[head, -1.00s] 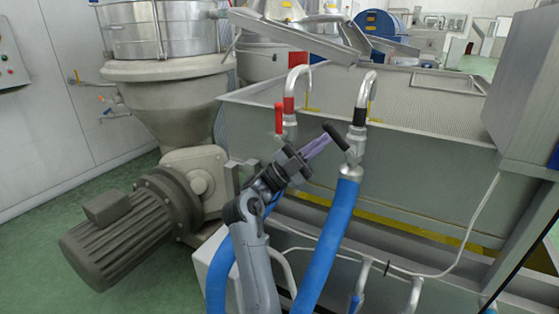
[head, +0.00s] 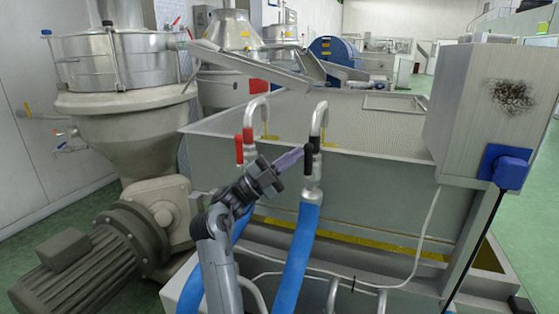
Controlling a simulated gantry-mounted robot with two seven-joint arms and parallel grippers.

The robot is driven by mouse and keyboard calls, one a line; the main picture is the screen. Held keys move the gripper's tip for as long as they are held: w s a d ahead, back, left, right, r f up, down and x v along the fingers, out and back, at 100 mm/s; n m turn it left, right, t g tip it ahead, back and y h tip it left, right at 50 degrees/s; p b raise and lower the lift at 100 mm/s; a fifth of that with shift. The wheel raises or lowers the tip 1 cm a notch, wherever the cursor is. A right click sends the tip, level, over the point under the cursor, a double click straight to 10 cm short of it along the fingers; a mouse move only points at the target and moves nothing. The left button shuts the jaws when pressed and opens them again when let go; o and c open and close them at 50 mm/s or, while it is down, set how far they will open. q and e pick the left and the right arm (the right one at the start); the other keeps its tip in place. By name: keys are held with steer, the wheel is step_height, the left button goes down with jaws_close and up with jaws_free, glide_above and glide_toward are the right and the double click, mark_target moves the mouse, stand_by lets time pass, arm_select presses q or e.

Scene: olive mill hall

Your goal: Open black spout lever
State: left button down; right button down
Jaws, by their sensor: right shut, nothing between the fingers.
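The black spout lever (head: 309,158) stands nearly upright on the left side of the black-banded metal spout (head: 321,118), above a blue hose. My right gripper (head: 300,153) reaches up from the lower left. Its purple fingers are shut and empty, with their tips at the lever's left side. I cannot tell whether the tips touch it. My left gripper is not in view.
A red-banded spout (head: 248,120) with an upright red lever (head: 239,149) stands just left of my gripper. Both spouts curve over the rim of a metal tank (head: 370,170). Blue hoses (head: 298,255) hang below. A grey box (head: 462,110) stands at the right.

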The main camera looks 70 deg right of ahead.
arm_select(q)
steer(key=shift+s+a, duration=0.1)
arm_select(e)
steer(key=shift+s+r+m+y, duration=0.1)
steer(key=shift+m+y, duration=0.2)
steer(key=shift+m, duration=0.1)
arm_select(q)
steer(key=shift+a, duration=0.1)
arm_select(e)
steer(key=shift+r, duration=0.1)
